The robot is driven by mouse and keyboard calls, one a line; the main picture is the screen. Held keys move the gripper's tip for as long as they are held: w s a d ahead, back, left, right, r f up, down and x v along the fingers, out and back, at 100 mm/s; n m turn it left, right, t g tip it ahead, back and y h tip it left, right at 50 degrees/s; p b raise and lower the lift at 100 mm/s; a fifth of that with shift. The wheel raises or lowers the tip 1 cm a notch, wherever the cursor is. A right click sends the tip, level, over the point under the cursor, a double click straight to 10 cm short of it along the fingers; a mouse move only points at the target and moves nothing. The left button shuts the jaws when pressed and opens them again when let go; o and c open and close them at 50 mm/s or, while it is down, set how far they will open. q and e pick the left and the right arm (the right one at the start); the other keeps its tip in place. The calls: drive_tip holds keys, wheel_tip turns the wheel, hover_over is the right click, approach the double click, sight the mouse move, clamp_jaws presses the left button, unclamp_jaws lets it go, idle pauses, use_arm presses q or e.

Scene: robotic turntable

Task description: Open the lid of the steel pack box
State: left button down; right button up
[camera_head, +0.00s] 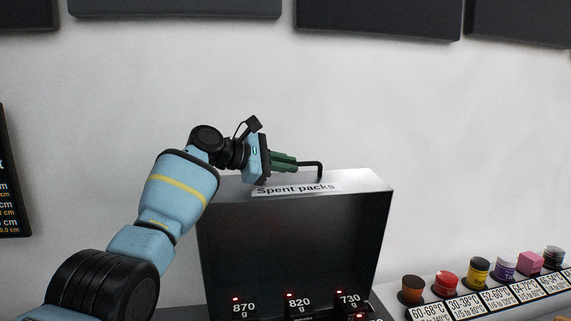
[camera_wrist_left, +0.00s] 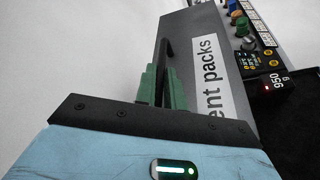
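The steel pack box (camera_head: 362,181) has a grey top with a white "Spent packs" label and a dark front. It also shows in the left wrist view (camera_wrist_left: 189,30). A thin black bent handle (camera_head: 319,168) stands on its top, which looks level. My left gripper (camera_head: 296,163) reaches in from the left above the top. In the left wrist view its green fingers (camera_wrist_left: 162,88) sit close together on both sides of the black handle (camera_wrist_left: 167,55), and look shut on it. The handle's near end is hidden by the fingers. My right gripper is not in view.
Weight displays (camera_head: 299,303) glow low in front of the box. A row of coloured jars and a pink block (camera_head: 531,262) stands on a labelled rack at right. Dark panels hang on the wall above. The space above the box is clear.

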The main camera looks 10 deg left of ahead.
use_arm(q)
drive_tip(key=c, duration=1.5)
unclamp_jaws()
drive_tip(key=shift+w+f, duration=0.1)
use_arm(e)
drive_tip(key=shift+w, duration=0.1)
